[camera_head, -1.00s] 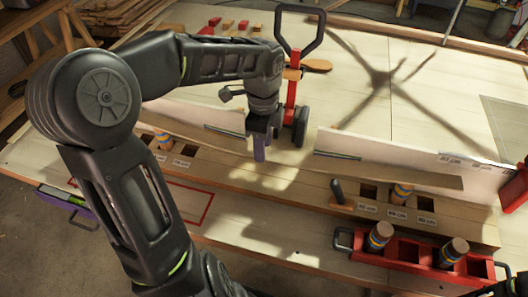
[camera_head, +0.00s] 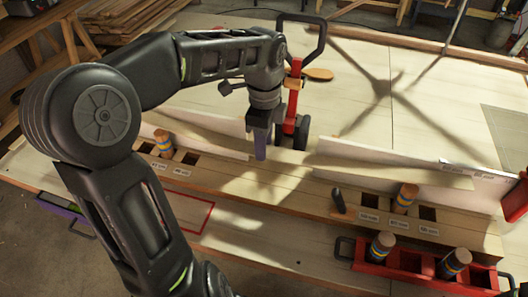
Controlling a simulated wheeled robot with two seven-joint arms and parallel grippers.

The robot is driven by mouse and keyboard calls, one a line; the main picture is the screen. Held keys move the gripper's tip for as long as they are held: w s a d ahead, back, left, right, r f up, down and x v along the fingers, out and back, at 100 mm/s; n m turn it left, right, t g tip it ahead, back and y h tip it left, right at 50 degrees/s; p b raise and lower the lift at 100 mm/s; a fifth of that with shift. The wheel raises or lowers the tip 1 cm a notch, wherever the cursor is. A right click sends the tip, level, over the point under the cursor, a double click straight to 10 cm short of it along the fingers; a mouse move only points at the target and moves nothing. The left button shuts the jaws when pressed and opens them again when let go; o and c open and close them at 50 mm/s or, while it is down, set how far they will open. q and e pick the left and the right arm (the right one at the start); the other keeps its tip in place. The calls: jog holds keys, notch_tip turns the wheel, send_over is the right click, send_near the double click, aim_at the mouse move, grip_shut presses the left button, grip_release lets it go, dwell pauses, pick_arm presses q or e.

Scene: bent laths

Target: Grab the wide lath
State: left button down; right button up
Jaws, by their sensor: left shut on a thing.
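My left gripper (camera_head: 260,146) points down near the middle of the long wooden block, and its jaws are shut on a lath. A thin pale lath (camera_head: 212,130) runs from the left towards the jaws. Another pale stretch (camera_head: 395,174) runs to the right of them, along the front of a white upright board. My fingers hide the middle, so I cannot tell whether both stretches are one lath, nor compare their widths. My right gripper does not show.
The long wooden block (camera_head: 300,190) has labelled square holes and striped pegs (camera_head: 404,199). A red tray (camera_head: 402,268) with two pegs stands at the front right. A red stand with a black handle (camera_head: 293,90) rises just behind my gripper. The tabletop behind is largely clear.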

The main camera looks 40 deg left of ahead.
pick_arm(q)
notch_tip(320, 180, up, 6)
jog(key=shift+r, duration=0.1)
dwell(0.7)
